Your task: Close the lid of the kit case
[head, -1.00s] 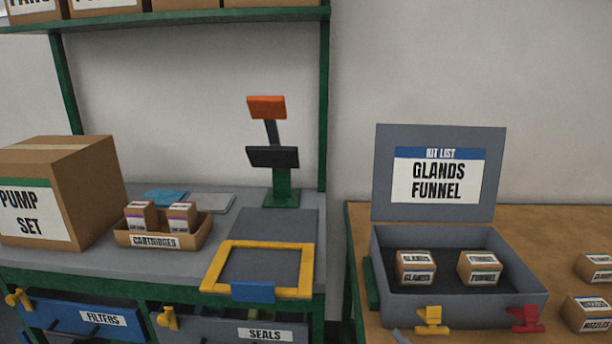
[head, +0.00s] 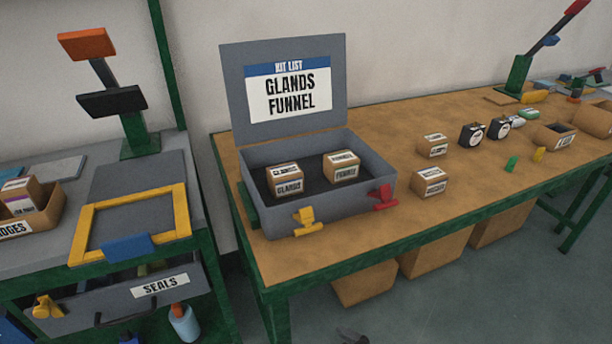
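The grey kit case (head: 340,207) stands on the left part of the wooden workbench. Its lid (head: 240,100) is open and stands upright at the back, with a kit list reading "GLANDS FUNNEL" on its inner face. Inside the case sit a glands box (head: 286,180) and a funnel box (head: 342,168), apart from each other. A yellow latch (head: 308,221) and a red latch (head: 382,197) are at the case's front edge. Neither gripper can be made out; a small dark shape at the bottom edge is too unclear to name.
Small boxes (head: 430,181) stand right of the case, with gauges (head: 472,135) and bins (head: 555,137) farther right. A grey bench (head: 60,200) with a yellow frame (head: 80,228) is on the left, across a narrow gap. Cardboard boxes (head: 432,252) sit under the workbench.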

